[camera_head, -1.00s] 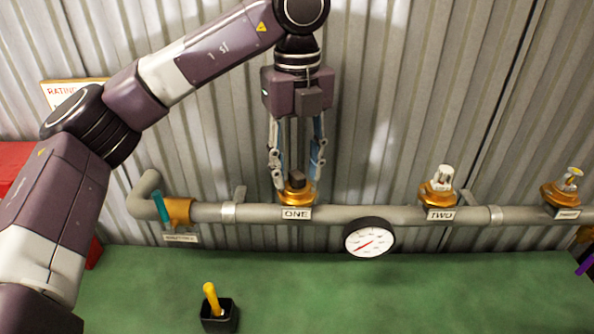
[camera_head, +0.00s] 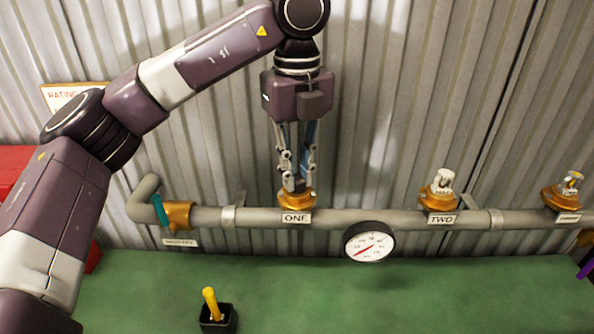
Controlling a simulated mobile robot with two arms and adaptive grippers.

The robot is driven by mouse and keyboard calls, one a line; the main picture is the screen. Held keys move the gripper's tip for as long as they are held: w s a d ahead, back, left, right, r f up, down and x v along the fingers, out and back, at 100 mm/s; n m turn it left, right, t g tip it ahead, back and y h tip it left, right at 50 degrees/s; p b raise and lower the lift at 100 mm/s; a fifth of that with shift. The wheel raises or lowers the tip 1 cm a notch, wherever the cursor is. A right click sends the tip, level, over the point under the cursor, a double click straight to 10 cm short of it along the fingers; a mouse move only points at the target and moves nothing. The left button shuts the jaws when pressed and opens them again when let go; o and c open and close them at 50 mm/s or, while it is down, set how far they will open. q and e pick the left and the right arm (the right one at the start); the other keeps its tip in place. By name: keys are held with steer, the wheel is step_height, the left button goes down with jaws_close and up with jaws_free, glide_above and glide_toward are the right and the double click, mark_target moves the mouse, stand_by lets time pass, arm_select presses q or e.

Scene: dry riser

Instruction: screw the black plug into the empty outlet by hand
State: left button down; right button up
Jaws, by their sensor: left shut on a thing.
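My left gripper (camera_head: 298,180) points down over the brass outlet (camera_head: 297,199) labelled ONE on the grey pipe. Its fingers are shut on the black plug (camera_head: 299,187), at the mouth of that outlet. The fingers hide most of the plug, and I cannot tell how deep it sits. My right gripper is out of view.
Outlet TWO (camera_head: 440,196) and another brass outlet (camera_head: 563,194) at the far right hold pale fittings. A gauge (camera_head: 369,242) hangs below the pipe (camera_head: 335,219). A teal-handled valve (camera_head: 177,213) is at left.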

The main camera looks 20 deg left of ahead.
arm_select(q)
steer(key=m, duration=0.5)
steer(key=shift+p, duration=0.4)
steer(key=m, duration=0.3)
steer(key=shift+m+p, duration=0.35)
steer(key=shift+m, duration=1.15)
steer(key=m, duration=0.2)
steer(key=shift+m+p, duration=0.3)
steer(key=m, duration=0.3)
steer(key=shift+f, duration=0.1)
steer(key=c, duration=1.7)
jaws_free()
